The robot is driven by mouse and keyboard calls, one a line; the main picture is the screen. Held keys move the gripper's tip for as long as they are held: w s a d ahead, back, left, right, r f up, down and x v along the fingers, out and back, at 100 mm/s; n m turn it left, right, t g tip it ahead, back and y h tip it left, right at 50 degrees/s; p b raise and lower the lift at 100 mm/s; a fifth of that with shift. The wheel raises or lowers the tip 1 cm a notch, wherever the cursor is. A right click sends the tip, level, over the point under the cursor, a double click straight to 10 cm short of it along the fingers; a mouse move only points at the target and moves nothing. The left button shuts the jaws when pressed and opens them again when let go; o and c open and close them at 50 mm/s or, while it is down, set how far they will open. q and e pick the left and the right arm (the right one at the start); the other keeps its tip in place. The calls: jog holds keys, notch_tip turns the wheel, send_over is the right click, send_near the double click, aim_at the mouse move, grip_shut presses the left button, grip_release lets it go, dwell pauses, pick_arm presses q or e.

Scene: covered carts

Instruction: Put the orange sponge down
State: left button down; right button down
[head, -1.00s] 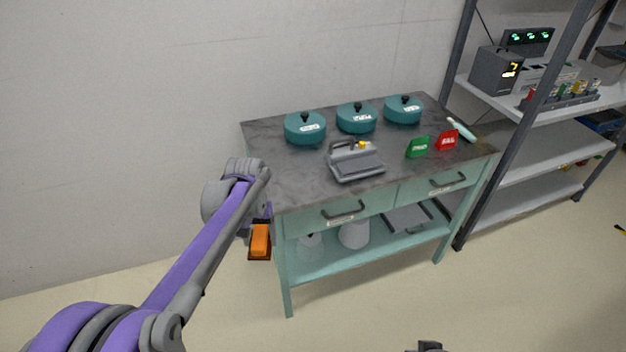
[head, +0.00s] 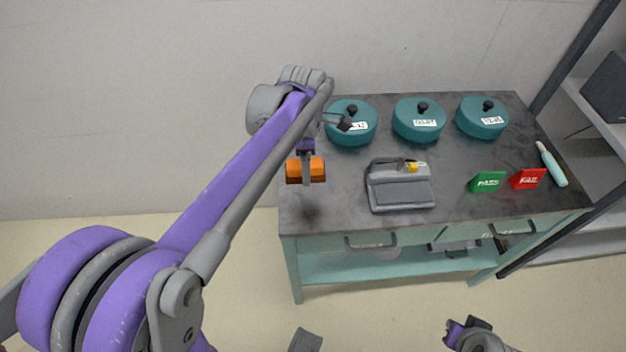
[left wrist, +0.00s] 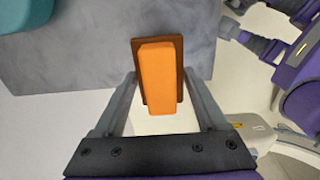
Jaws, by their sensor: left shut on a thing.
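The orange sponge (head: 314,167), a block with a brown backing, is held in my left gripper (head: 306,170). It is over the left end of the grey tabletop (head: 450,190), and a dark shadow on the top in front of it suggests it is above the surface. In the left wrist view the sponge (left wrist: 158,80) sits between the two fingers, with the tabletop edge beyond it. Part of my right arm (head: 475,336) shows at the bottom of the head view; its fingers are not clear.
Three teal round covers (head: 418,120) stand along the back. A grey device (head: 400,190) stands right of the sponge, then a green PASS sign (head: 487,181), a red FAIL sign (head: 528,179) and a pale bottle-like tool (head: 552,165). The front left of the top is clear.

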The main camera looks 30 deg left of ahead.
pick_arm(q)
send_over(306, 196)
notch_tip(306, 196, down, 5)
jog(key=shift+r, duration=0.15)
jog(key=shift+f+b, duration=0.5)
jog(key=shift+f, duration=1.7)
pick_arm(e)
jog(key=shift+s+f, duration=0.25)
jog(key=shift+f, duration=0.3)
pick_arm(q)
jog(key=shift+f, duration=0.15)
grip_release()
pick_arm(e)
jog(key=shift+f, duration=0.1)
